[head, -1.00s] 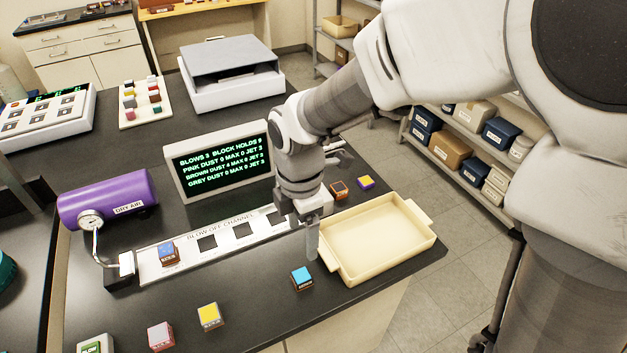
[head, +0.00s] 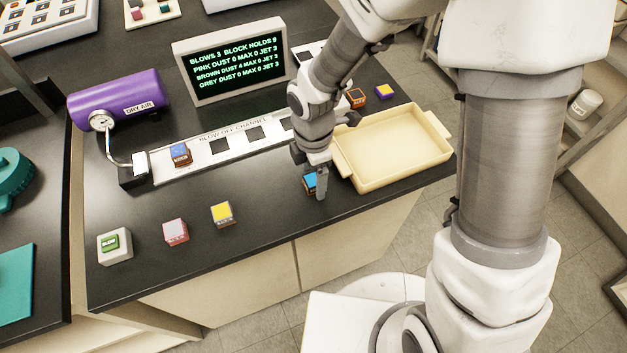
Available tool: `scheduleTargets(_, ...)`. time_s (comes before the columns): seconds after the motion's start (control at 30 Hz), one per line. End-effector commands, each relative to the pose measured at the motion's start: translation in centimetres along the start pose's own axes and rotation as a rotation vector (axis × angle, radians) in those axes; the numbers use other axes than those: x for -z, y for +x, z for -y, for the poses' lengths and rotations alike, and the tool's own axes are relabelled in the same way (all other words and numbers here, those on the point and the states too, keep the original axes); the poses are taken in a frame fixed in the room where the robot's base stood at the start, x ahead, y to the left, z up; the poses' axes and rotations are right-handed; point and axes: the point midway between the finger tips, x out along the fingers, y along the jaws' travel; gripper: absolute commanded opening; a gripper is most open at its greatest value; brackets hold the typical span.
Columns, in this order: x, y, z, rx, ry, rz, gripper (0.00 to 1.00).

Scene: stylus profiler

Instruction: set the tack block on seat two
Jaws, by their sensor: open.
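No block label reading "tack" is legible, so I cannot tell which block it is. A blue-topped brown block (head: 180,154) sits at the left end of the blow-off channel (head: 205,167). The dark square beside it, second from the left (head: 219,146), is empty. A cyan-topped dark block (head: 309,184) stands on the bench left of the tray. My gripper (head: 319,188) is open, pointing down right at this cyan-topped block and partly hiding it. Whether the fingers straddle the block cannot be seen.
A cream tray (head: 350,172) is right of my gripper. Pink (head: 176,232) and yellow-topped (head: 222,213) blocks and a green blow button (head: 113,244) line the front. Behind stand a display (head: 184,58) and purple air tank (head: 117,101). Two blocks (head: 356,98) (head: 384,92) are beyond the tray.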

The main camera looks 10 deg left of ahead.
Motion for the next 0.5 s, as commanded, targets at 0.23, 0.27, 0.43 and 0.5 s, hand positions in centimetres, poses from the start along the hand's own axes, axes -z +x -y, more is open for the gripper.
scheduleTargets(0.23, -0.02, 0.01, -0.01, 0.000, 0.000, 0.000, 0.75)
scheduleTargets(0.27, -0.02, 0.00, -0.01, 0.000, 0.000, 0.000, 0.70)
scheduleTargets(0.43, -0.03, -0.01, -0.01, 0.000, 0.001, 0.000, 0.39)
scheduleTargets(0.5, -0.03, -0.01, -0.01, 0.000, 0.001, 0.000, 0.27)
